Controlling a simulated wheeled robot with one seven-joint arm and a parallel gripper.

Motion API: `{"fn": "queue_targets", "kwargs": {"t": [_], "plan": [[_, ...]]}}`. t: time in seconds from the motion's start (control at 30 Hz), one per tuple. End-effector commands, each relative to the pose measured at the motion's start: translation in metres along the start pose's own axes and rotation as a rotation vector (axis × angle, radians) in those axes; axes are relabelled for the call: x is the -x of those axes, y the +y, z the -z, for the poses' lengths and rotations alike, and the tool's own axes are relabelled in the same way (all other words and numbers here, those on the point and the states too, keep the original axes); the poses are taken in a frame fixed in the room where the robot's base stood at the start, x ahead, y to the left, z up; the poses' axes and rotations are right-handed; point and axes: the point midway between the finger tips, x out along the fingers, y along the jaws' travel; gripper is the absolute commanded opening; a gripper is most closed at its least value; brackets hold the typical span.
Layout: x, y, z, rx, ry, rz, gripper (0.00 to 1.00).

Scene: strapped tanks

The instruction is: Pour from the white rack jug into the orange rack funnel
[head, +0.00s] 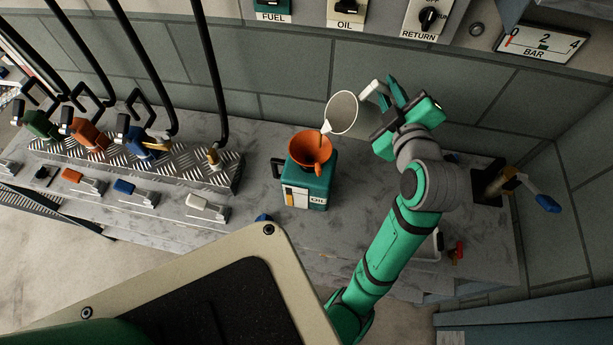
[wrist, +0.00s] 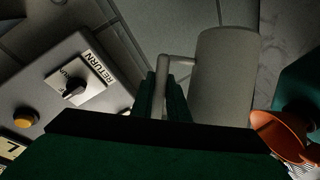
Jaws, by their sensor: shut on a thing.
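The white jug (head: 343,112) is tilted in the head view, its mouth toward the camera and its lip at the left over the orange funnel (head: 310,150). My gripper (head: 384,97) is shut on the jug's handle at its right side. The wrist view shows the handle between the fingers (wrist: 168,95) and the jug's body (wrist: 225,80) beside them. The funnel sits in the top of a green oil can (head: 308,188) on the bench and shows at the right edge of the wrist view (wrist: 287,136). A dark streak shows between lip and funnel; I cannot tell whether it is liquid.
Nozzles with green, orange (head: 88,133) and blue bodies stand on a tread-plate shelf at the left, with hoses rising. A brass tap with a blue handle (head: 547,203) is at the right. The RETURN switch panel (head: 428,18) is on the wall above. The bench (head: 255,190) around the can is mostly clear.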

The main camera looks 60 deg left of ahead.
Motion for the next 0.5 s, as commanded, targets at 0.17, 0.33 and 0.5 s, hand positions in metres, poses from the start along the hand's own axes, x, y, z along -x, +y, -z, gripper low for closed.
{"fn": "queue_targets", "kwargs": {"t": [0.17, 0.33, 0.5], "plan": [[0.0030, 0.0037, 0.0076, 0.046, 0.001, -0.019, 0.00], [0.0041, 0.0049, 0.0111, 0.070, 0.001, -0.027, 0.00], [0.0041, 0.0049, 0.0110, 0.070, 0.001, -0.026, 0.00]]}}
